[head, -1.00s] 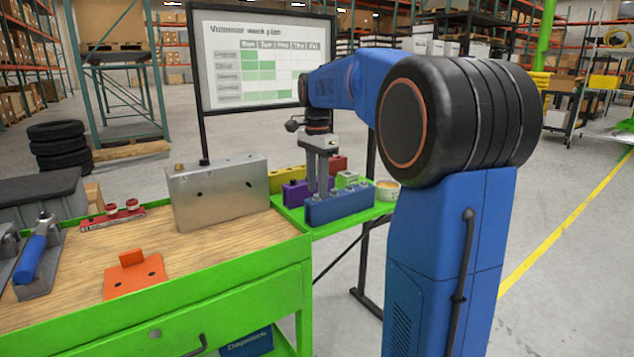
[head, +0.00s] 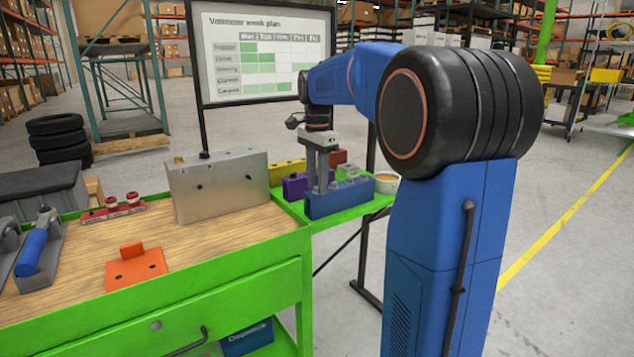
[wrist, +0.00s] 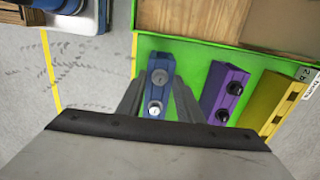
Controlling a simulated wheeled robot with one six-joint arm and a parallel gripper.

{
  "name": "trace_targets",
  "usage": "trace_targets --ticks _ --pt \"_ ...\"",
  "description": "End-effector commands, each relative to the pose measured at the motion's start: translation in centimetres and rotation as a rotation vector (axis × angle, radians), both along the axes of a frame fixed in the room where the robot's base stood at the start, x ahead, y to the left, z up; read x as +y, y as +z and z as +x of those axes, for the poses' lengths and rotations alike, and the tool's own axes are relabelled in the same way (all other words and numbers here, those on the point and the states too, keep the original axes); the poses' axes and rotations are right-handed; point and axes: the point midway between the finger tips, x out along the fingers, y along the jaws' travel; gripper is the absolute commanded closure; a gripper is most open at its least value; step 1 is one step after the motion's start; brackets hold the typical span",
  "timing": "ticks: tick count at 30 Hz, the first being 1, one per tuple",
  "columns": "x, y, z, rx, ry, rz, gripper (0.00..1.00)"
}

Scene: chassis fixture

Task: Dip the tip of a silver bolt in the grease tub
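The silver bolts stand head up in a blue block (head: 340,200) on the green side shelf. In the wrist view, two round silver heads show: a far bolt (wrist: 158,77) and a near bolt (wrist: 155,108). My gripper (head: 318,186) points straight down over the left part of the blue block. In the wrist view my gripper (wrist: 160,88) has its fingers apart, one on each side of the bolt heads. I see no contact with a bolt. The grease tub (head: 386,189), a pale round cup with orange-tan content, stands at the shelf's right end; the wrist view does not show it.
A purple block (wrist: 223,95) and a yellow block (wrist: 280,105) with dark bolts stand beside the blue block. A tall grey metal box (head: 218,187) stands left on the workbench, near an orange bracket (head: 136,269).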

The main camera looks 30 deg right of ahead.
Motion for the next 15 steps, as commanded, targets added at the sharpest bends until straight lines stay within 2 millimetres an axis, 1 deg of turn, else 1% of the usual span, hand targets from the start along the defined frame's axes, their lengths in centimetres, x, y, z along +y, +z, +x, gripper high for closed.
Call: trace_targets --ticks 6,7,8,9,11,15 --pt "0.0 0.05 0.0 0.0 0.0 0.0 0.67" --pt "0.0 0.05 -0.01 0.0 0.0 0.0 0.7" --pt "0.0 0.05 -0.01 0.0 0.0 0.0 0.77" --pt "0.0 0.05 -0.01 0.0 0.0 0.0 0.86" --pt "0.0 0.05 -0.01 0.0 0.0 0.0 1.0" --pt "0.0 0.07 -0.01 0.0 0.0 0.0 1.0"
